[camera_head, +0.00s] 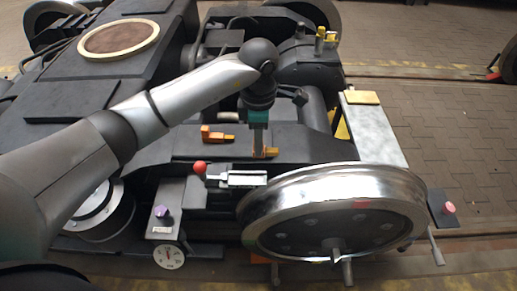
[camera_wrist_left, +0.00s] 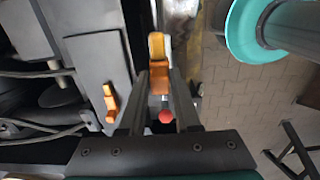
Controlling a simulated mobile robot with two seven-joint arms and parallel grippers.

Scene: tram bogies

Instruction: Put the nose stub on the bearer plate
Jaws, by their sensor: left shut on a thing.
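My left gripper (camera_head: 260,152) comes down from above over the dark bogie frame. It is shut on an orange stepped piece, seemingly the nose stub (camera_head: 271,153). In the left wrist view, the nose stub (camera_wrist_left: 157,48) sits between and beyond the fingertips of the left gripper (camera_wrist_left: 160,80). A similar orange piece (camera_head: 217,136) lies to the left on a dark flat surface; it also shows in the left wrist view (camera_wrist_left: 110,103). I cannot tell for sure which surface is the bearer plate. My right gripper is not in view.
A red ball knob (camera_head: 200,167) and a silver slide (camera_head: 243,179) are just in front of the gripper. A shiny wheel (camera_head: 335,200) stands at the front right. A pale plate (camera_head: 375,134) with a yellow block (camera_head: 361,97) is to the right.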

